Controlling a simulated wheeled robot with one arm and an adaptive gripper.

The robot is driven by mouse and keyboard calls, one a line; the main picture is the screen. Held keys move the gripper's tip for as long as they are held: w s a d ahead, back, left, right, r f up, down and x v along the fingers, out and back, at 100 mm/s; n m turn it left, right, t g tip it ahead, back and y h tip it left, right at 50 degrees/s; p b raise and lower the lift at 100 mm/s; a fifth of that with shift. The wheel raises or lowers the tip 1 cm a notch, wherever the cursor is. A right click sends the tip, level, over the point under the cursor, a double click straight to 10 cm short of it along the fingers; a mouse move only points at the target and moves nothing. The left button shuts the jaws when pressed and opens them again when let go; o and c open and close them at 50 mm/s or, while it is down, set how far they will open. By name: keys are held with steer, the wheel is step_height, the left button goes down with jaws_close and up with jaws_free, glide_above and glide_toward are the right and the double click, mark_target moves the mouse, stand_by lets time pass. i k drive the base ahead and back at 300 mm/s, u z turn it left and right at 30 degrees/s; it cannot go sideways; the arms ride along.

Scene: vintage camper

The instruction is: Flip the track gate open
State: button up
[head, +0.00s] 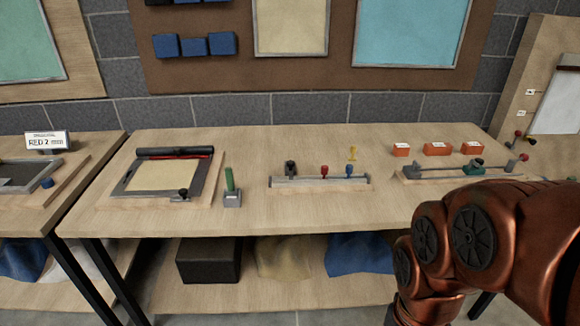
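A low track (440,170) lies on a wooden base at the right of the table. A green slider (474,167) sits on it, and a red knob (524,157) stands at its right end. A grey block (412,171) is at its left end. A part that is clearly the track gate cannot be made out at this size, nor whether it is open. Copper-coloured links of my arm fill the lower right, in front of the track's right-hand side. My gripper is not in view.
Left of the track stands a rail (320,181) with black, red and blue knobs and a yellow piece. Three orange blocks (437,149) lie behind the track. A green-handled piece (230,182) and a framed panel (160,175) are further left. The table front (330,218) is clear.

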mark_target(291, 164)
steer(key=k, duration=0.65)
steer(key=u, duration=0.65)
steer(key=i, duration=1.15)
steer(key=u, duration=0.1)
